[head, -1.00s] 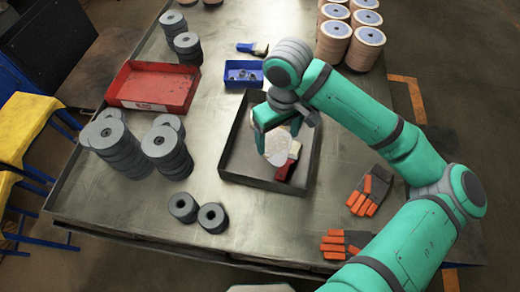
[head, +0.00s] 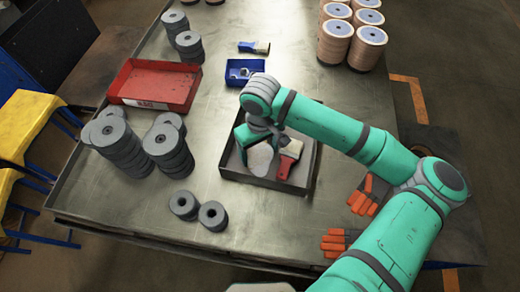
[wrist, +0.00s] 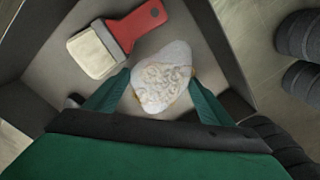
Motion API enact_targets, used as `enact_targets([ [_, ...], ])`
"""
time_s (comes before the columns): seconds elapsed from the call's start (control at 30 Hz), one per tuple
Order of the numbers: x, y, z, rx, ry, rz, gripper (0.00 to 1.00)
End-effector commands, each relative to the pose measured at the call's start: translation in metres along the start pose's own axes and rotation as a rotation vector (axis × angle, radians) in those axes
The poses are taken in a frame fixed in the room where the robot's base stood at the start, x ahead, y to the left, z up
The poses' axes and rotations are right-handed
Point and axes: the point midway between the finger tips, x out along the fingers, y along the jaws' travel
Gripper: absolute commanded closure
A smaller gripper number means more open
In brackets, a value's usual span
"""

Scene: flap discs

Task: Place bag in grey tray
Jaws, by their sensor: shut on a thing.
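The bag (wrist: 163,80) is a small whitish bag with a crumbly pale top. It is between the fingers of my gripper (wrist: 158,88), which is shut on it. In the head view the bag (head: 260,158) shows below my gripper (head: 256,140), inside the outline of the grey tray (head: 302,186). The tray's floor and walls also show in the wrist view (wrist: 40,40). I cannot tell whether the bag touches the tray floor. A brush with a red handle (head: 286,168) lies in the tray, to the right of the bag.
A red tray (head: 190,92) and a small blue tray (head: 232,80) stand farther back. Stacks of grey discs (head: 118,142) stand to the left, with two grey rolls (head: 198,210) near the front. Another brush (head: 254,46) lies behind.

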Motion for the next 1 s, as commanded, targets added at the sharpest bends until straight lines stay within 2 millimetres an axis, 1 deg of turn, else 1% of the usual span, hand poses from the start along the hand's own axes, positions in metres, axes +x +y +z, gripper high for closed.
enact_targets([
  [0.1,0.0,0.0,0.0,-0.001,0.0,0.0,0.54],
  [0.13,0.001,0.0,0.0,-0.001,0.0,0.0,0.22],
  [0.17,0.001,0.0,0.0,0.0,0.0,0.0,0.15],
  [0.47,0.0,0.0,0.0,-0.001,0.0,0.0,0.15],
  [0.57,-0.005,0.0,0.0,-0.002,0.0,0.001,0.15],
  [0.67,-0.017,0.0,-0.001,-0.003,0.002,0.001,0.15],
  [0.77,-0.035,0.0,-0.001,-0.003,0.002,0.002,0.15],
  [1.0,-0.083,0.0,-0.001,-0.002,0.002,0.002,0.15],
])
